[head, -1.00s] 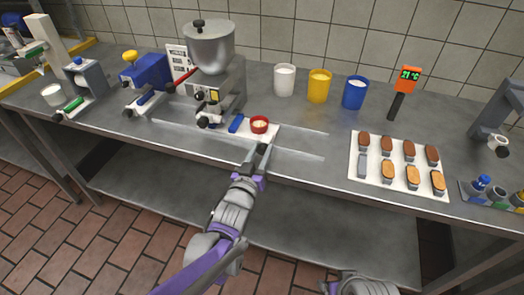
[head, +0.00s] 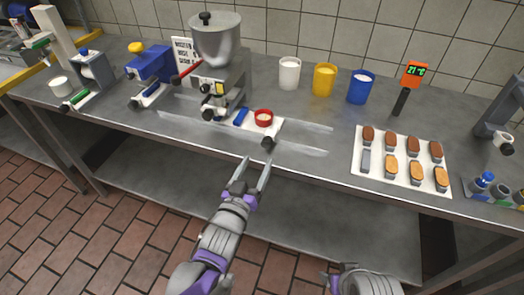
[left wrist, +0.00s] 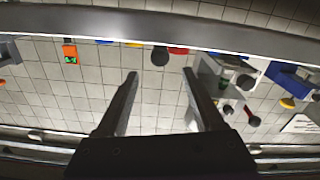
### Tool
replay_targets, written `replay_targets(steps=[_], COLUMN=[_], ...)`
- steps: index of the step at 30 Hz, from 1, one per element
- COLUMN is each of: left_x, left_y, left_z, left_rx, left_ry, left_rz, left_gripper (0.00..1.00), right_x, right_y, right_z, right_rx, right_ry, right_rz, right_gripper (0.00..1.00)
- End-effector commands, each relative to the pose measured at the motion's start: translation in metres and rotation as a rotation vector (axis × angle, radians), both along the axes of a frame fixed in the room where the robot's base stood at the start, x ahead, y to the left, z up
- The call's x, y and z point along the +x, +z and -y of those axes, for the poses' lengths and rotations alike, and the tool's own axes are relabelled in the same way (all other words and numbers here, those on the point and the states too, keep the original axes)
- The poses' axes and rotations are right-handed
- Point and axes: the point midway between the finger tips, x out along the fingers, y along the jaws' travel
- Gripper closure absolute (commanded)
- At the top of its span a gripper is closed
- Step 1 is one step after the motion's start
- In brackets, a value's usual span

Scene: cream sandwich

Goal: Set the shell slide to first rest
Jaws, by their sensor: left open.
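The shell slide (head: 276,127) is a pale plate on the steel counter, in front of the hopper machine (head: 216,45). A red cup (head: 263,118) with pale contents sits on it. A blue piece (head: 241,117) lies at its left and a dark knob (head: 268,142) at its front edge. My left gripper (head: 255,162) is open and empty, just in front of the counter edge and apart from the knob. In the left wrist view my left gripper (left wrist: 160,72) also shows parted fingers with nothing between them. My right gripper's fingers do not show.
White (head: 289,73), yellow (head: 324,80) and blue (head: 360,88) cups stand behind. A white tray (head: 399,181) of shells and an orange 21-degree display (head: 415,73) are at right. A blue press (head: 146,72) stands left. Space before the counter is free.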

Motion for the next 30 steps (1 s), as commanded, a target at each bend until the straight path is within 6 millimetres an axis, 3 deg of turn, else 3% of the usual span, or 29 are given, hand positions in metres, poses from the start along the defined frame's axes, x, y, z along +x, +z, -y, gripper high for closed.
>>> replay_targets(steps=[7, 24, 26, 30], left_x=[-0.024, -0.026, -0.026, -0.04], left_y=[0.0, -0.001, -0.004, -0.03], left_z=[-0.008, -0.01, -0.016, -0.055], left_rx=[0.0, 0.003, 0.017, 0.103], left_ry=[0.0, 0.005, 0.02, 0.108], left_rz=[0.0, -0.007, -0.033, -0.216], left_gripper=[0.31, 0.31, 0.31, 0.31], right_x=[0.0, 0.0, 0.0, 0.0], right_y=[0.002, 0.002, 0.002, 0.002], right_z=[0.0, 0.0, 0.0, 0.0], right_rx=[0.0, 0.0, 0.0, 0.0], right_ry=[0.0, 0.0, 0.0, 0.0], right_rz=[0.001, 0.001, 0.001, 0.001], right_gripper=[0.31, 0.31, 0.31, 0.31])
